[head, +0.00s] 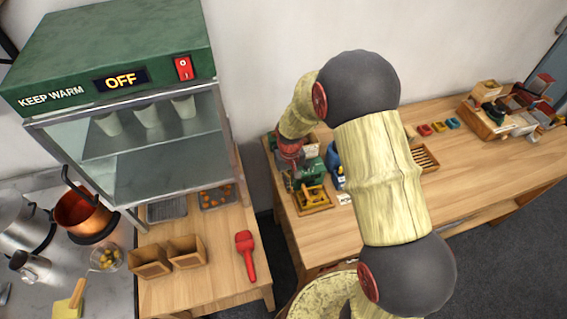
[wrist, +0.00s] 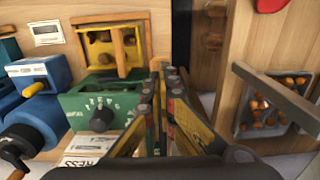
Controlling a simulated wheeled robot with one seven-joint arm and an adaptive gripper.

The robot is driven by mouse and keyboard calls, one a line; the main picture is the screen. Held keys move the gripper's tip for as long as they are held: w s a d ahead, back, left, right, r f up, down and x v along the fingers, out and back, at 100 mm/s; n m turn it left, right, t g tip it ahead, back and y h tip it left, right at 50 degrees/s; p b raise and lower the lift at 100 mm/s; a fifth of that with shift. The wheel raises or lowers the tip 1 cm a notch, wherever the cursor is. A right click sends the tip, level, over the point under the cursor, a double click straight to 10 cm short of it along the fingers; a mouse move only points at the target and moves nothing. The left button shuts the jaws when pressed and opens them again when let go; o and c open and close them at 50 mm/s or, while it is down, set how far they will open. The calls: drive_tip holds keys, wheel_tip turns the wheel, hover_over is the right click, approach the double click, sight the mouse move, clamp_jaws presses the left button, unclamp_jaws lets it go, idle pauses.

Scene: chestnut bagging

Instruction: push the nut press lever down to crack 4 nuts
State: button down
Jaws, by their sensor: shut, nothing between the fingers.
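The green nut press (head: 313,172) stands on the wooden workbench, partly hidden by my arm in the head view. In the wrist view its green body (wrist: 82,101) shows a dark dial, and a yellow wooden frame tray (wrist: 112,68) with brown nuts sits against it. The same tray (head: 312,207) shows in front of the press in the head view. My gripper (wrist: 166,72) is shut and empty, beside the press body in the wrist view. I cannot make out the lever clearly, nor whether the fingers touch the press.
A blue machine (wrist: 38,72) with a yellow-tipped handle stands beside the press. A metal tray of nuts (wrist: 248,125) lies on the neighbouring counter, across a gap. That counter also holds a red scoop (head: 245,250) and a warming cabinet (head: 110,65).

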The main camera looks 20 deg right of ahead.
drive_tip(key=shift+f, duration=0.15)
drive_tip(key=shift+s+f, duration=0.1)
drive_tip(key=shift+f, duration=0.15)
wheel_tip(320, 180, up, 10)
drive_tip(key=w+p, duration=0.1)
drive_tip(key=p, duration=0.4)
drive_tip(key=shift+f, duration=0.2)
idle(0.4)
drive_tip(key=shift+f+b, duration=0.7)
drive_tip(key=shift+f, duration=0.55)
